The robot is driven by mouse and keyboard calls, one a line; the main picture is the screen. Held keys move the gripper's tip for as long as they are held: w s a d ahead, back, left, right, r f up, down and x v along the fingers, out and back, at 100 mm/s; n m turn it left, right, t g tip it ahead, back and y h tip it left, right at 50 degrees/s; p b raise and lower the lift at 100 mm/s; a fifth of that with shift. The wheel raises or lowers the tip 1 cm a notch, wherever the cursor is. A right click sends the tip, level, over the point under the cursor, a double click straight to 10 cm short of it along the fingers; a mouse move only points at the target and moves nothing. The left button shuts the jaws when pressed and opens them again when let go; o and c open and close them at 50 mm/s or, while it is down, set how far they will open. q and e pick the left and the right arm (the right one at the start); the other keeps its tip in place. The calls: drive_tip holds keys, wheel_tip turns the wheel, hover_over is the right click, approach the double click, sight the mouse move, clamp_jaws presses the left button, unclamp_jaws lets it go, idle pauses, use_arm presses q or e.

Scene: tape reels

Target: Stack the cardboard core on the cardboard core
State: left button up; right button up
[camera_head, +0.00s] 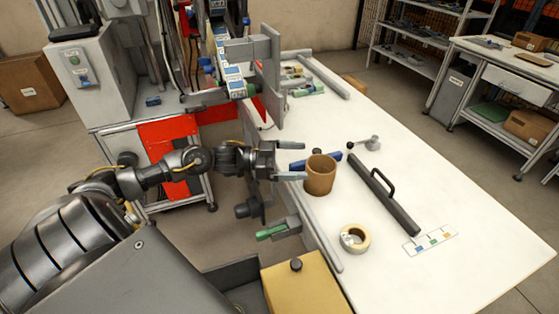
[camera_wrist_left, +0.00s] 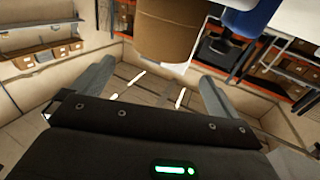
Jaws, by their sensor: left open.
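A brown cardboard core (camera_head: 321,177) stands upright near the left edge of the white table, its open top facing up. I see one brown cylinder; I cannot tell whether it is one core or two stacked. My left gripper (camera_head: 303,160) is open and empty just left of it, fingers pointing at it. In the left wrist view the core (camera_wrist_left: 168,30) is at the top middle, beyond and between the fingertips of the left gripper (camera_wrist_left: 155,78). My right gripper is in neither view.
A cream tape roll (camera_head: 354,239) lies nearer me. A dark bar with a handle (camera_head: 384,194) lies right of the core. A blue object (camera_head: 322,160) is behind the core. The table's right side is mostly clear.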

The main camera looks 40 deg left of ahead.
use_arm(q)
drive_tip(key=shift+v, duration=2.55)
